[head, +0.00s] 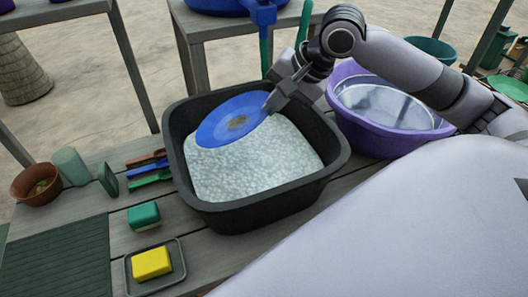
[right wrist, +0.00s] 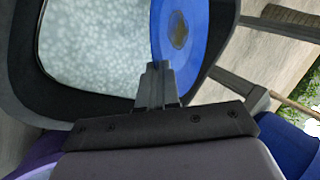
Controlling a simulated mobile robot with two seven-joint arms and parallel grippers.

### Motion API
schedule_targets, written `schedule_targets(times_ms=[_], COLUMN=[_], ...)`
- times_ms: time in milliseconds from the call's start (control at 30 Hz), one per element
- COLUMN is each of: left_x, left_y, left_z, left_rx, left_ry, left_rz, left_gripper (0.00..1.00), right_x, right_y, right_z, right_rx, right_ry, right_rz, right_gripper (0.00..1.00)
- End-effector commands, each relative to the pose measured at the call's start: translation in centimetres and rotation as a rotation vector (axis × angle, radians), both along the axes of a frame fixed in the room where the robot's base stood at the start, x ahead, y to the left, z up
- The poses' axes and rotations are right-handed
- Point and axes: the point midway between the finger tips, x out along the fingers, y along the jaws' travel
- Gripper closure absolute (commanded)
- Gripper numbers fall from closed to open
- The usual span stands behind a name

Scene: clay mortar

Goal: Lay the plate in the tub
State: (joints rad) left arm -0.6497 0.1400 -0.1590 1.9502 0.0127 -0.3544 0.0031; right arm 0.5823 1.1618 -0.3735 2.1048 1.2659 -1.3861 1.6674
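A blue plate (head: 226,112) with a brownish patch at its centre is inside the dark grey tub (head: 268,217), over white foamy water (head: 250,170) at the tub's far side. My right gripper (head: 270,106) reaches in over the tub's far right rim, and its fingers are at the plate's right edge. In the right wrist view the fingers (right wrist: 157,72) are close together on the rim of the plate (right wrist: 184,35). Whether the plate rests on the water or is held just above it is hard to tell. My left gripper is not in view.
A purple basin (head: 375,140) with clear water stands right of the tub. Left of the tub are several brushes (head: 148,168), a green sponge (head: 143,215), a yellow block on a tray (head: 152,262), a brown bowl (head: 38,184) and a ribbed green mat (head: 62,258).

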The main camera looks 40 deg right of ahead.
Motion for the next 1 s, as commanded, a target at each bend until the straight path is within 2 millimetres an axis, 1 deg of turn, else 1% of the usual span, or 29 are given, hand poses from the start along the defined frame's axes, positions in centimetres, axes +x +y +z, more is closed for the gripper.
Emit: schedule_targets(times_ms=[33,100,200,333,400,667,867,933,1000], left_x=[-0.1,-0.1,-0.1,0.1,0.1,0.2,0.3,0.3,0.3], left_y=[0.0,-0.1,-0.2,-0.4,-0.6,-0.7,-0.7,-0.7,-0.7], left_z=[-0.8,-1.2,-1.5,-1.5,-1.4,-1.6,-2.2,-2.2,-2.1], left_rx=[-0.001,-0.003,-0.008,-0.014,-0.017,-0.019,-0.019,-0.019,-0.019], left_ry=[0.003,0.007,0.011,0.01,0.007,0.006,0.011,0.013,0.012], left_rz=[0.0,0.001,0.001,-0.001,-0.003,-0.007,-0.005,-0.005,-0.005], left_gripper=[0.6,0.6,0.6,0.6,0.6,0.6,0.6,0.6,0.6], right_x=[-0.1,-0.1,-0.1,-0.1,-0.1,0.0,0.0,0.0,0.0], right_y=[0.0,0.0,0.0,0.0,0.0,0.0,0.1,0.0,0.0], right_z=[-2.0,-3.9,-6.5,-9.3,-10.3,-12.1,-15.1,-15.5,-15.5], right_rx=[-0.002,-0.001,0.0,0.0,-0.001,0.001,0.001,0.0,0.0], right_ry=[0.005,0.005,0.003,0.001,-0.001,-0.002,0.0,-0.003,-0.005], right_rz=[0.0,0.001,0.001,0.0,0.0,0.001,0.001,0.001,0.001], right_gripper=[1.0,1.0,1.0,1.0,1.0,1.0,1.0,1.0,1.0])
